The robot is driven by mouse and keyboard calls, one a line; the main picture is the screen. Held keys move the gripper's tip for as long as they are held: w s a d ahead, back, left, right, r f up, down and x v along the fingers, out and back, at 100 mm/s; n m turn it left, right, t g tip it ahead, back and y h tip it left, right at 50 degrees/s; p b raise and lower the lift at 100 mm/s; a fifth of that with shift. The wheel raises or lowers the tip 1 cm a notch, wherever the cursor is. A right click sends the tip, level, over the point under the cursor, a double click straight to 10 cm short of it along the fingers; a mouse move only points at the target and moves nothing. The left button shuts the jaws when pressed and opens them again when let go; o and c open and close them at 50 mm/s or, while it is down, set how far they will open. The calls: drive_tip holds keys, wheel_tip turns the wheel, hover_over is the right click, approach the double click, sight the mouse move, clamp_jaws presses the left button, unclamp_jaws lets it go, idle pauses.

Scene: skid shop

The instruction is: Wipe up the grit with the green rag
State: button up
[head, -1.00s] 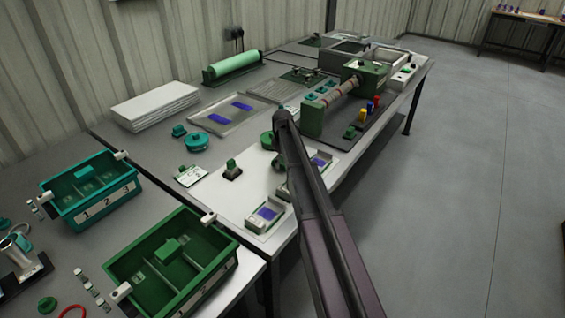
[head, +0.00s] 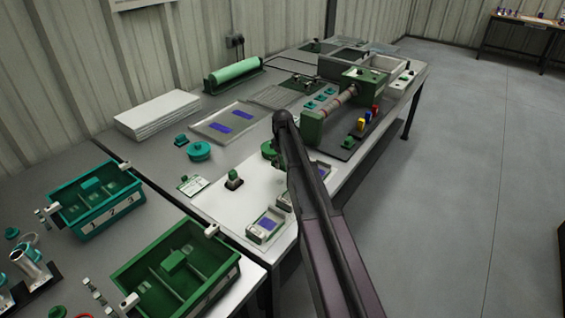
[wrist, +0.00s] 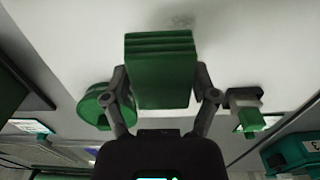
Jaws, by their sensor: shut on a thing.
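The green rag (wrist: 160,70) shows as a thick folded block in the wrist view. My gripper (wrist: 160,88) is shut on it, with one finger at each side. The rag is over a pale work surface (wrist: 60,50); I cannot tell whether it touches it. A faint grey smudge (wrist: 180,20) on that surface, beyond the rag, may be the grit. I cannot make out grit there.
A green round piece (wrist: 92,103) is left of my gripper, and a green-topped block (wrist: 246,108) is right of it. Small trays with blue pieces (head: 266,226) stand near the board's front edge. A teal bin (head: 97,200) and a green bin (head: 172,268) are at left.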

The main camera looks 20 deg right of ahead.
drive_tip(key=shift+r+p, duration=1.55)
drive_tip(key=shift+f, duration=0.1)
